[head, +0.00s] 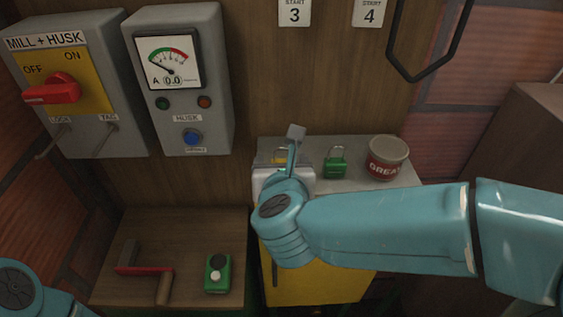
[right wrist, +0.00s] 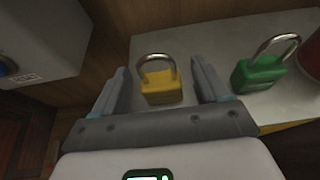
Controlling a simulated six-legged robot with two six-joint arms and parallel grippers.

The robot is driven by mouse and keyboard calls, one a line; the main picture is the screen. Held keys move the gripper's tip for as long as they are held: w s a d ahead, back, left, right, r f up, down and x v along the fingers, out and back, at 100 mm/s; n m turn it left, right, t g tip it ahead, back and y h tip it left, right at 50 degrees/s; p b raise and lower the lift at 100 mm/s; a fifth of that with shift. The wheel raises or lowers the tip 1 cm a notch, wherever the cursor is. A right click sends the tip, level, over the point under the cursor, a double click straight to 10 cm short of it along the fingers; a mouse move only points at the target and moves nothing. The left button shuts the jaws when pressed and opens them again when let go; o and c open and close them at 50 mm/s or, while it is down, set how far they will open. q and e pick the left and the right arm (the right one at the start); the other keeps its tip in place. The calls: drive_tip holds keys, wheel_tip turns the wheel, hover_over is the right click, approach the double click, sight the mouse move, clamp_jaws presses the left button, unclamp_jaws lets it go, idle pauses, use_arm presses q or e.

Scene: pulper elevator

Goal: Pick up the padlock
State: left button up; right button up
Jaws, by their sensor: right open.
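A yellow padlock (right wrist: 161,86) with a silver shackle stands on the pale top of a cabinet. In the right wrist view it shows between the two fingers of my right gripper (right wrist: 160,72), which is open and empty. I cannot tell how far the fingertips reach around it. In the head view the yellow padlock (head: 280,156) is partly hidden behind my right gripper (head: 291,146). A green padlock (head: 335,163) stands to its right, also in the right wrist view (right wrist: 261,70). My left gripper is out of the head view; only a blue arm part shows at lower left.
A grease tin (head: 386,158) stands right of the green padlock on the cabinet top (head: 355,184). A wooden shelf (head: 196,226) at lower left holds a red-and-black tool (head: 147,270) and a green device (head: 217,274). Grey control boxes (head: 185,90) hang on the wall behind.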

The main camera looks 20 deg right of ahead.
sight(282, 148)
drive_tip(key=shift+w+f, duration=0.1)
drive_tip(key=shift+w, duration=0.15)
drive_tip(key=shift+s, duration=0.3)
drive_tip(key=c, duration=1.1)
wheel_tip(282, 148, up, 20)
drive_tip(key=shift+r+p, duration=0.1)
drive_tip(key=shift+p, duration=1.1)
